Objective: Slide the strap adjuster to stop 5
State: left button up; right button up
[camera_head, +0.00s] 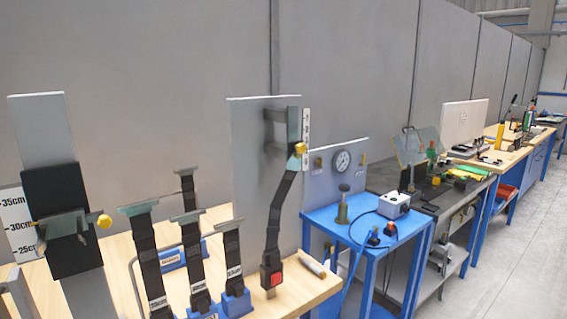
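A grey upright panel (250,170) stands at the right end of the wooden bench. A dark strap adjuster (279,130) is mounted near its top, with a yellow knob (300,149) at its right side. A narrow white scale (306,125) runs beside it; its marks are too small to read. A black strap (281,208) hangs from the adjuster, bends, and ends at a buckle with a red button (276,279) on the bench. Neither of my grippers shows in the head view.
A second grey post (41,125) at left carries a black block, a yellow knob and a centimetre scale (17,222). Several strap stands in blue bases (236,303) crowd the bench front. A blue table (335,222) with a gauge panel stands at right.

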aim_at(298, 145)
jog(key=z, duration=1.65)
jog(key=i, duration=0.1)
jog(key=u, duration=2.95)
jog(key=k, duration=0.95)
jog(key=z, duration=0.65)
jog(key=i, duration=1.2)
jog(key=z, duration=0.1)
